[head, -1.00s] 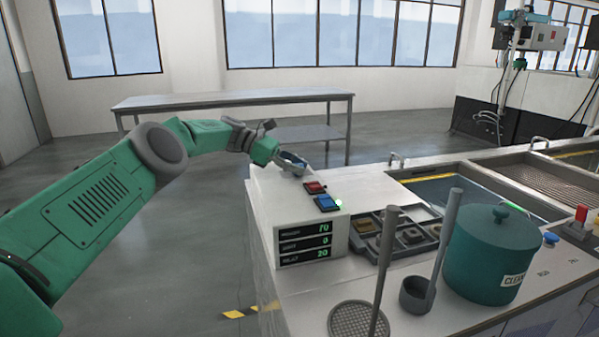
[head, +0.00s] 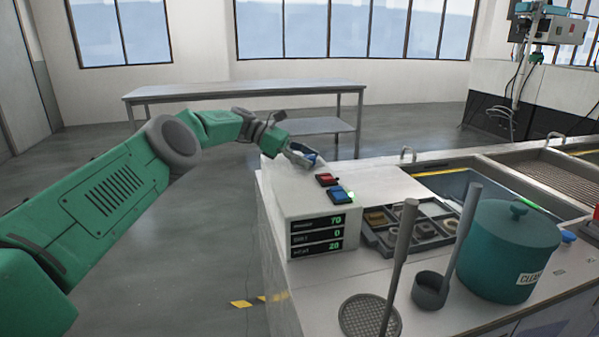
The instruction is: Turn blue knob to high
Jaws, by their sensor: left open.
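A white control box (head: 300,208) stands on the left end of the counter, with a three-row green readout (head: 318,236) on its front. My right gripper is not in view.
A parts tray (head: 385,242), mesh skimmer (head: 370,316), grey cup (head: 431,291) and teal lidded pot (head: 507,255) stand to the right. A water tank (head: 450,185) lies behind.

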